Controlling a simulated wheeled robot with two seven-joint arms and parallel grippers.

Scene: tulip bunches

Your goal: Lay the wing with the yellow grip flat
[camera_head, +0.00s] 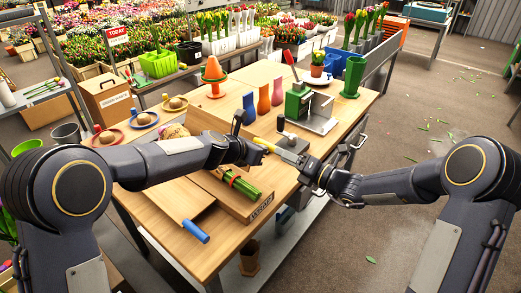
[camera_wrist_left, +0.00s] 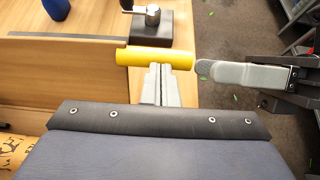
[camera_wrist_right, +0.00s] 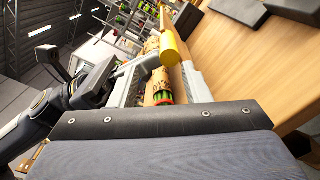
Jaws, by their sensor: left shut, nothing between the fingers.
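The yellow grip (camera_head: 263,145) is on the edge of a wooden wing (camera_head: 205,122), which looks raised behind the tulip bunch (camera_head: 240,184); my left arm hides part of it. In the left wrist view the yellow grip (camera_wrist_left: 150,58) lies across just beyond my left gripper (camera_wrist_left: 161,72), which is shut and empty. My right gripper (camera_head: 308,165) is right of the grip. In the right wrist view its fingers are apart, with the grip (camera_wrist_right: 170,48) ahead of them; I cannot tell whether they touch it. The other wing, with a blue grip (camera_head: 195,231), lies flat in front.
A green and metal device (camera_head: 311,108) and a green vase (camera_head: 353,76) stand at the back right of the table. Orange, red and blue vases (camera_head: 264,99) stand in a row behind the wing. Hat-like items (camera_head: 144,119) are at the left. The floor at right is open.

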